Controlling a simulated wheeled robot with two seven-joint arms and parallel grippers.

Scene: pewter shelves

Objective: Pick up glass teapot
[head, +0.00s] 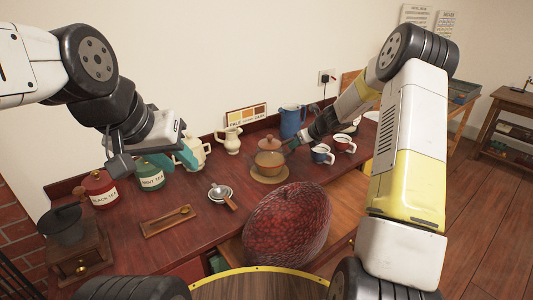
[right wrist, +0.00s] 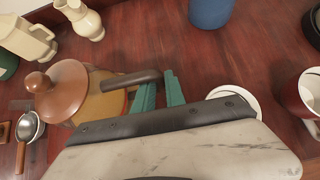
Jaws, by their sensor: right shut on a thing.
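The glass teapot (head: 268,164) has a brown lid and amber contents. In the head view it is over a round tan mat (head: 271,178) near the middle of the table; I cannot tell whether it touches the mat. My right gripper (head: 293,144) reaches in from the right and is shut on the teapot's dark brown handle. In the right wrist view the teapot (right wrist: 85,100) is at left, and the teal fingers (right wrist: 158,92) are at the handle's end. My left gripper (head: 178,158) hangs over the table's left part; its opening is unclear.
Green (head: 150,172) and red (head: 101,188) tea canisters stand at left. A cream jug (head: 229,141) and blue pitcher (head: 292,121) stand behind. Blue (head: 322,154) and red (head: 342,144) mugs stand right. A strainer (head: 221,193) lies in front; a large dark red rounded object (head: 286,225) fills the foreground.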

